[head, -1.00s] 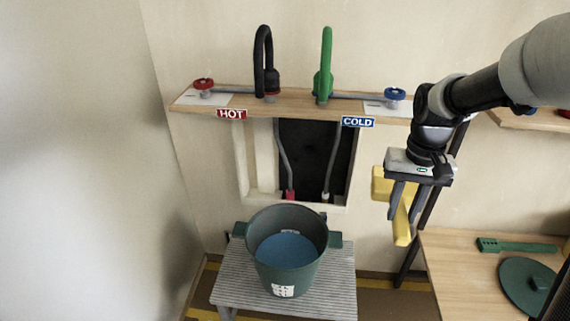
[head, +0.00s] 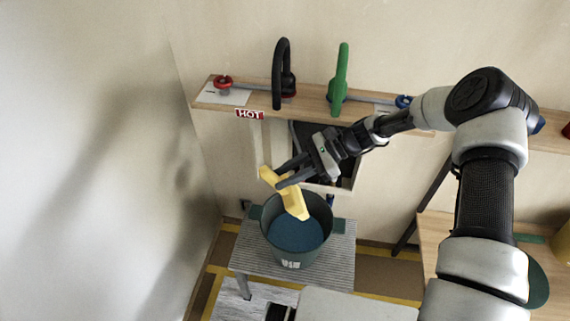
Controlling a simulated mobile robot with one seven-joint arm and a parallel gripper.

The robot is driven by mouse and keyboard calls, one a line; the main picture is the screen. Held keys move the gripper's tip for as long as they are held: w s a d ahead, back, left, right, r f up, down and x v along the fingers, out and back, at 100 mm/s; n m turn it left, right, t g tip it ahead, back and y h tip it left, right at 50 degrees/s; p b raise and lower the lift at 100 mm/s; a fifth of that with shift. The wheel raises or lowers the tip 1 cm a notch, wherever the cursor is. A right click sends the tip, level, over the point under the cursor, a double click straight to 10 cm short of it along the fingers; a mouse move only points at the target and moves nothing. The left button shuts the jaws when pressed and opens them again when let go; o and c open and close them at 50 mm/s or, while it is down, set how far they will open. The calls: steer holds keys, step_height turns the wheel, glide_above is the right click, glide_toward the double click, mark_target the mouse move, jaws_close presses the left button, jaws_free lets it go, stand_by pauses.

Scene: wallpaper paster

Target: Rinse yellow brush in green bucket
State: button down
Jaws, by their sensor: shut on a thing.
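The yellow brush (head: 293,203) is held in my gripper (head: 284,178), whose fingers are shut on it. The brush is tilted, with its lower end over the mouth of the green bucket (head: 276,249) and its upper end above the rim at the back left. I cannot tell whether the lower end touches the blue water (head: 297,234) in the bucket. The bucket stands upright on a grey slatted bench (head: 341,250).
A wooden shelf (head: 310,98) above the bucket carries a black faucet (head: 282,75), a green faucet (head: 340,80), a red knob (head: 223,82) and a blue knob (head: 403,101). A wooden table (head: 433,229) stands at the right. The left wall (head: 80,160) is bare.

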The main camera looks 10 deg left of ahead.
step_height(320, 180, down, 19)
steer(key=b, duration=1.3)
stand_by(0.3)
steer(key=shift+f, duration=1.4)
steer(key=shift+a, duration=0.1)
steer(key=shift+d+r, duration=0.1)
steer(key=shift+d, duration=1.4)
stand_by(2.9)
